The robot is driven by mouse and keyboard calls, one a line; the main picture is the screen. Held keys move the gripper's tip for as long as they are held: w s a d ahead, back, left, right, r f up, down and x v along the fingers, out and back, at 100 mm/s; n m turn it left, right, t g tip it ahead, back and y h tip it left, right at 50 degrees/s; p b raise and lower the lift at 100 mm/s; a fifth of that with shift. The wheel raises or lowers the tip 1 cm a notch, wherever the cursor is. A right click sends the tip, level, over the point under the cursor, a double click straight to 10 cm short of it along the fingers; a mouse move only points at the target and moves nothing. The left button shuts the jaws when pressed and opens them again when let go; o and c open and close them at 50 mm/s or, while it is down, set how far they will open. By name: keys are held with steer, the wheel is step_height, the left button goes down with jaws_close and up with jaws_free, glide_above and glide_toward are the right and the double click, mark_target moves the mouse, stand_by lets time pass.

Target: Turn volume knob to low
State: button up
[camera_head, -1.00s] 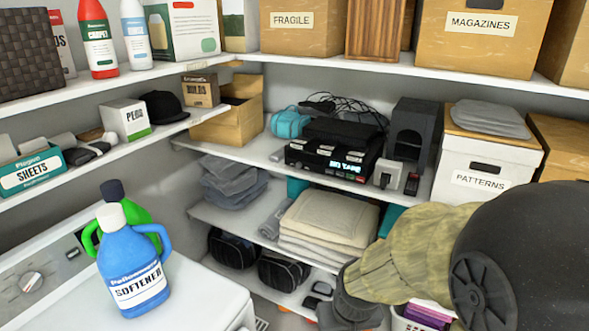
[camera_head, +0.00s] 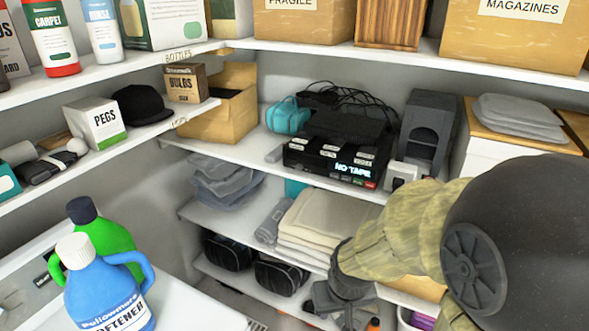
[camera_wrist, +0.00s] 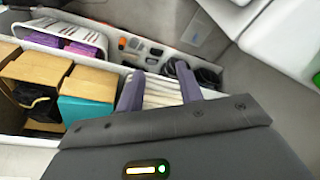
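A black tape player (camera_head: 335,160) with a lit "NO TAPE" display sits on the middle shelf in the head view. Small labelled parts and buttons show on its front, but I cannot make out which one is the volume knob. My gripper (camera_wrist: 160,88) shows in the wrist view with its two purple-grey fingers apart and nothing between them. It points down over the lower shelves, away from the player. In the head view my arm is at the lower right, below and in front of the player's shelf. The player does not show in the wrist view.
A dark grey device (camera_head: 428,130) stands right of the player, and a teal object (camera_head: 287,118) stands left. Folded beige blankets (camera_head: 318,225) lie on the shelf below. A blue softener bottle (camera_head: 105,290) stands at the lower left. A white basket (camera_wrist: 75,32) shows in the wrist view.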

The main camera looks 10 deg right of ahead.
steer(key=shift+o, duration=0.7)
steer(key=shift+s, duration=0.1)
steer(key=w+d+f+n+h+b, duration=0.1)
steer(key=w+f+n+h, duration=0.15)
steer(key=w+n, duration=0.35)
steer(key=w+d+f+n+t+h+b, duration=0.1)
steer(key=w+d+n+h, duration=0.2)
steer(key=w, duration=0.5)
steer(key=w+f+n+h+b, duration=0.1)
steer(key=w+f+n+h, duration=0.15)
steer(key=w+n, duration=0.4)
steer(key=w+a+r+n+t+h+b, duration=0.1)
steer(key=w+a+r+n+t, duration=0.2)
steer(key=w+a+n+t, duration=0.2)
steer(key=w+a+r+n+t+h+b, duration=0.1)
steer(key=w+a+r+n+t, duration=0.3)
steer(key=w, duration=0.8)
steer(key=a+n+t, duration=0.2)
steer(key=a+n, duration=0.2)
steer(key=a, duration=0.1)
steer(key=shift+a+h, duration=0.2)
steer(key=shift+h, duration=0.1)
steer(key=shift+w+d+r, duration=0.1)
